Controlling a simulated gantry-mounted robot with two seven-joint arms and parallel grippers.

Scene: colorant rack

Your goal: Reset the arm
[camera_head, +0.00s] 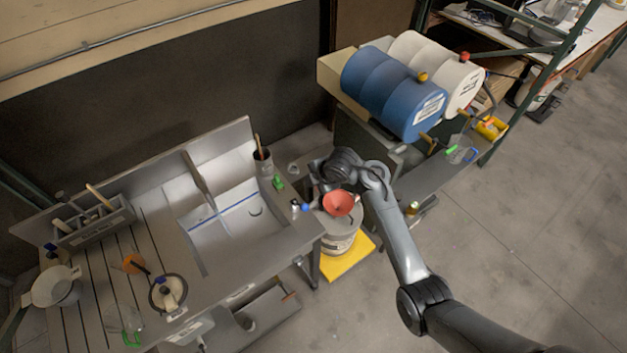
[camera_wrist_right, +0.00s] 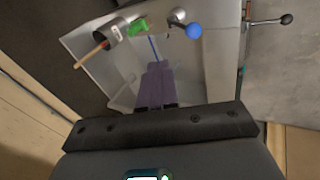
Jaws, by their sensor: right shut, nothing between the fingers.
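My right arm (camera_head: 400,245) reaches in from the lower right in the head view. Its gripper (camera_head: 318,165) is near the right end of the sink bench, by a white bucket (camera_head: 340,240) with a red funnel (camera_head: 338,203) at its top. In the right wrist view my right gripper (camera_wrist_right: 155,68) has its fingers together, with nothing held, against the pale sink behind. My arm partly hides the area around the gripper in the head view. My left gripper is not in view.
The sink bench (camera_head: 262,248) holds a cup with a brush (camera_head: 262,160), a green item (camera_head: 279,183) and a blue-capped item (camera_head: 305,208) near my gripper. Blue (camera_head: 390,95) and white (camera_head: 440,70) drums lie behind. A yellow tray (camera_head: 350,265) is under the bucket. The floor at right is clear.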

